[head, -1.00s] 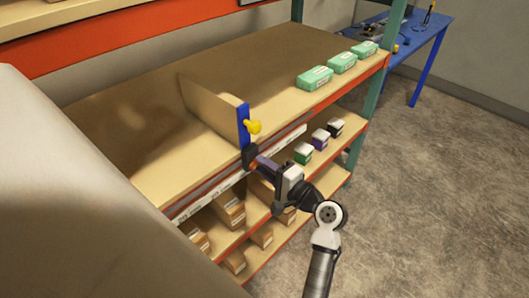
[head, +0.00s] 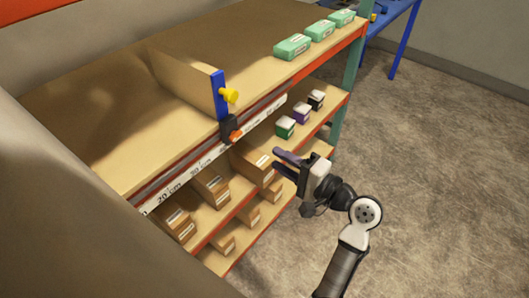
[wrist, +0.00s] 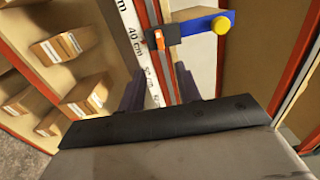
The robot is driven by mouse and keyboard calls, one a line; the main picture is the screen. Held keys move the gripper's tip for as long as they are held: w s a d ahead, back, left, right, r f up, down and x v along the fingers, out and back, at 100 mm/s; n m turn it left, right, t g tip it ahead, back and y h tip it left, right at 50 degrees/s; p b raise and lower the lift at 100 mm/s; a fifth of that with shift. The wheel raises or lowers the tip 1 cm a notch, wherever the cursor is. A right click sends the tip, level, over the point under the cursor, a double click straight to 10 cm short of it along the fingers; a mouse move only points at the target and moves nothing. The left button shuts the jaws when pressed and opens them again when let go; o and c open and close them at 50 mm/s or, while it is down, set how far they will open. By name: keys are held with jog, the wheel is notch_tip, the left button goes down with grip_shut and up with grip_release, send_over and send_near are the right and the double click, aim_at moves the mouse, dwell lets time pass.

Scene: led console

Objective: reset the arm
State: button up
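My gripper (head: 279,159) is in front of the shelf unit, right of and below the divider's clamp, and apart from it. In the wrist view its two dark fingers (wrist: 158,88) stand apart with nothing held between them. The upright divider board (head: 185,82) stands on the top shelf, with a blue front strip (head: 219,95) and a yellow knob (head: 230,96). A black clamp (head: 229,128) with an orange lever sits at the shelf's front edge under the strip; the orange lever (wrist: 159,39) also shows in the wrist view.
Green boxes (head: 293,47) stand on the top shelf (head: 110,125) at right. Brown cartons (head: 212,188) and small dark-bodied boxes (head: 301,113) fill lower shelves. A ruler strip (head: 205,162) runs along the edge. A blue table (head: 404,38) stands behind. The floor (head: 445,150) at right is clear.

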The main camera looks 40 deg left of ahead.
jog(key=shift+s+d, duration=0.1)
jog(key=shift+d, duration=1)
